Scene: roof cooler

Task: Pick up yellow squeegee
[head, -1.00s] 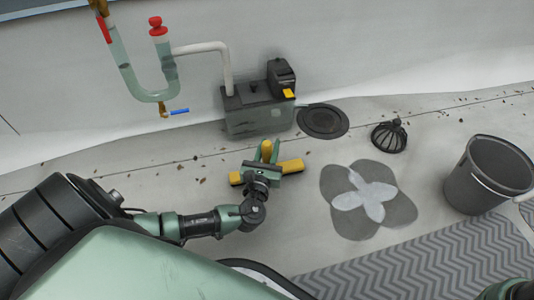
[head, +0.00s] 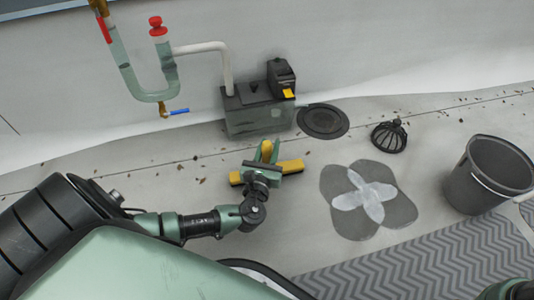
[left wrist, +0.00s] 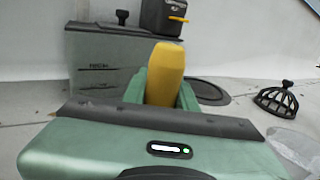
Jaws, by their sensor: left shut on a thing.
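The gripper body hides the middle of the squeegee. My right gripper is not clearly visible; only a piece of my right arm shows at the lower right corner.
A grey-green tank (head: 258,112) with a black pump stands behind the squeegee. A round drain (head: 323,121), a black dome strainer (head: 389,136) and a grey bucket (head: 488,174) are to the right. A grey patch (head: 345,222) and a zigzag mat (head: 440,262) lie nearer. Small debris is scattered about.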

